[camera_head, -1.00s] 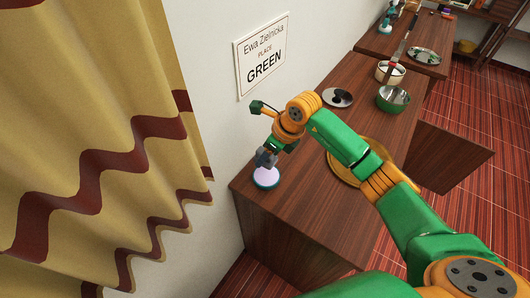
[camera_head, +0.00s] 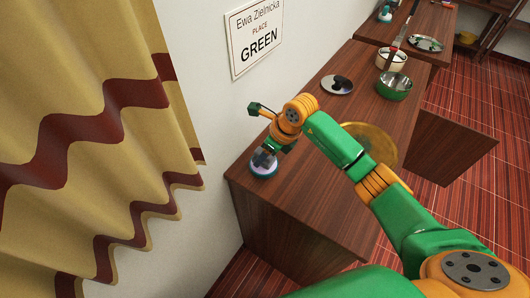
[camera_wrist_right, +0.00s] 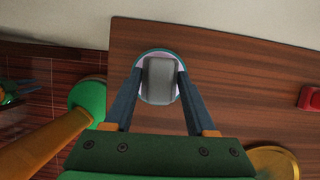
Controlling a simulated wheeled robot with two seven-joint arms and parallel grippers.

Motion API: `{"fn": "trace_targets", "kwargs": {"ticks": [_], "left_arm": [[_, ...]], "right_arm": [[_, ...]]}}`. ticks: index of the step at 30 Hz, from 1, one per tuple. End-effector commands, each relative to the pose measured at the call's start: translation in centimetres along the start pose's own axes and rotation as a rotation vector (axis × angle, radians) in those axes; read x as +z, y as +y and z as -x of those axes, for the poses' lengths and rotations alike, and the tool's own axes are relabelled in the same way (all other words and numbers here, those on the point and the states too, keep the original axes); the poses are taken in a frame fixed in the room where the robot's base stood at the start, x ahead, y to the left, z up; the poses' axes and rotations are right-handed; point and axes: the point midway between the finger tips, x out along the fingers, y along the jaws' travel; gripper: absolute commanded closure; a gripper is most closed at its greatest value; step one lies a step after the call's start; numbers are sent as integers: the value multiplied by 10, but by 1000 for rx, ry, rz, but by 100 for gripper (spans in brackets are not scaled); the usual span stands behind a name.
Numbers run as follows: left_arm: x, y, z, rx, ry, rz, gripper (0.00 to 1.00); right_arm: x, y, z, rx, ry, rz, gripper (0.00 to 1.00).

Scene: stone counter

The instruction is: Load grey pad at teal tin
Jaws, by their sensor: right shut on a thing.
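The teal tin (camera_head: 261,174) is a low round thing with a pale lavender inside. It stands at the near left corner of the counter (camera_head: 300,205), close to the wall. My right gripper (camera_head: 266,153) is shut on the grey pad (camera_wrist_right: 159,82), a grey block between its two dark fingers. The pad is over the middle of the tin, whose rim shows around it in the wrist view (camera_wrist_right: 141,62). Whether the pad touches the tin's floor I cannot tell.
A brass plate (camera_head: 379,143) lies right of my right arm. Farther back are a plate (camera_head: 334,89) with dark things, a green bowl (camera_head: 394,87) and a white pot (camera_head: 391,63). A curtain (camera_head: 80,120) hangs at left. A red thing (camera_wrist_right: 312,98) shows in the wrist view.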

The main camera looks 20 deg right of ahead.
Motion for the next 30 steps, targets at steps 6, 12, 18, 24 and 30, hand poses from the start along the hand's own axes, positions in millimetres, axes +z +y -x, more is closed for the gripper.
{"fn": "trace_targets", "kwargs": {"ticks": [6,12,18,24,30], "left_arm": [[0,0,0,0,1,0,73],[0,0,-2,0,1,0,73],[0,0,-4,0,1,1,73],[0,0,-6,0,1,1,73],[1,0,-8,0,0,1,73]], "right_arm": [[0,0,0,0,0,0,88],[-1,0,-2,0,0,0,88],[-2,0,-4,0,0,0,88],[-2,0,-6,-1,0,0,88],[-3,0,-8,-1,0,0,88]]}}
